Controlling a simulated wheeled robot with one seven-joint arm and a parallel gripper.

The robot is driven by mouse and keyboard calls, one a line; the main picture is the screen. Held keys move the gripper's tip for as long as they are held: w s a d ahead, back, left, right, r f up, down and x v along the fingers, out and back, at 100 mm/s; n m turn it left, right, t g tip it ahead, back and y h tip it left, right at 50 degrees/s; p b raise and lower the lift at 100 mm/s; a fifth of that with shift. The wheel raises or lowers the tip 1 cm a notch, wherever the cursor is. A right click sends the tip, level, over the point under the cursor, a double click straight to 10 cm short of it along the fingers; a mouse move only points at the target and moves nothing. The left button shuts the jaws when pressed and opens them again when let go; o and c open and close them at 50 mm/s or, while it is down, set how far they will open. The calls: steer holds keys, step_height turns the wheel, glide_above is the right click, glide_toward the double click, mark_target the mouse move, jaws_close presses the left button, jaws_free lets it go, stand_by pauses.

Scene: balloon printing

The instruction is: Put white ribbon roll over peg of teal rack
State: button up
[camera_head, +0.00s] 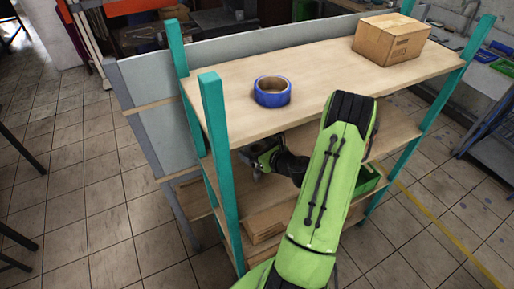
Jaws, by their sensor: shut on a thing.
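The teal rack (221,175) stands in front of me, with teal posts and pale wooden shelves. My gripper (254,163) is small in the view, below the top shelf board and just right of the near-left teal post. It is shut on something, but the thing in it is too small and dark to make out. I cannot pick out the white ribbon roll for sure. I cannot make out a peg on the rack either; my green arm hides part of the lower shelves.
A blue tape roll (272,98) and a cardboard box (390,38) sit on the top shelf. Another cardboard box (266,223) and a green bin (369,180) are lower down. A grey panel (150,108) stands behind the rack. The tiled floor at left is mostly clear.

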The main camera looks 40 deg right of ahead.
mark_target(259, 175)
step_height(259, 175, down, 3)
steer(key=shift+a+r+b, duration=0.15)
steer(key=shift+b, duration=0.85)
steer(key=shift+f+b, duration=0.8)
steer(key=shift+f, duration=0.05)
steer(key=shift+f+b, duration=3.55)
steer(key=shift+f, duration=0.55)
steer(key=o, duration=0.8)
